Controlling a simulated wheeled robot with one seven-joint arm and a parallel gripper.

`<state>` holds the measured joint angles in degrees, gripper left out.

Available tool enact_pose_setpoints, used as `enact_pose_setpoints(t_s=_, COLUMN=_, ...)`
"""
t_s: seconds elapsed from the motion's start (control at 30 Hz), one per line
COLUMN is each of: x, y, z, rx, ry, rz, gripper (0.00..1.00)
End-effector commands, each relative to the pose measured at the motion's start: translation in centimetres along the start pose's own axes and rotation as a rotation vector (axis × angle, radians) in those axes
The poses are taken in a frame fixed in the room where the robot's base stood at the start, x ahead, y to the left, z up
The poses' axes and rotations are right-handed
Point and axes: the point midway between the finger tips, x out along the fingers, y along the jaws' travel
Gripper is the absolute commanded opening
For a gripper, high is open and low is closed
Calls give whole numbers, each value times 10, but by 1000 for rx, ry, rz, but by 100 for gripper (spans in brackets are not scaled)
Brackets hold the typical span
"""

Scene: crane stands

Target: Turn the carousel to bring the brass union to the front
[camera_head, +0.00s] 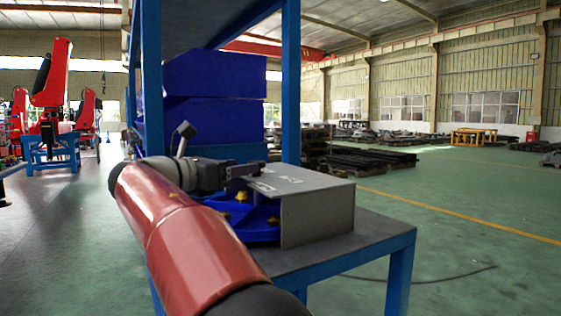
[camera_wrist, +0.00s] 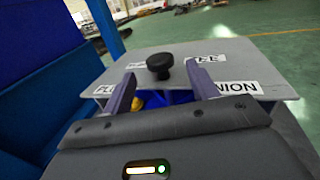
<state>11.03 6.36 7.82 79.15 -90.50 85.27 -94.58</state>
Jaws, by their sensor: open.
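The blue carousel (camera_head: 262,228) stands on a table under a grey cover plate (camera_head: 290,180) that has a front side panel. A brass-coloured part (camera_head: 241,195) shows under the plate edge, and brass also shows low by the left finger in the wrist view (camera_wrist: 137,103). I cannot tell whether it is the union. My gripper (camera_wrist: 160,78) is open at the plate's near edge. A black knob (camera_wrist: 160,66) shows between its fingertips, with no clear contact. A label ending in "NION" (camera_wrist: 238,88) is partly hidden by the right finger. Most of the carousel is hidden.
A blue rack post (camera_head: 291,85) and blue bins (camera_head: 213,120) stand close behind and left of the table. The table top (camera_head: 370,240) is bare at the right. Open green floor lies beyond, with pallets (camera_head: 370,158) far off.

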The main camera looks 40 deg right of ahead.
Motion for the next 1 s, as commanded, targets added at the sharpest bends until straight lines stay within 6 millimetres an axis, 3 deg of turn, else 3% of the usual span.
enact_pose_setpoints(t_s=0.5, x=68, y=0, z=0, rx=0, ry=1, rz=-2, gripper=59)
enact_pose_setpoints(t_s=0.9, x=77, y=0, z=0, rx=0, ry=2, rz=1, gripper=59)
enact_pose_setpoints(t_s=1.0, x=77, y=0, z=0, rx=0, ry=2, rz=1, gripper=46)
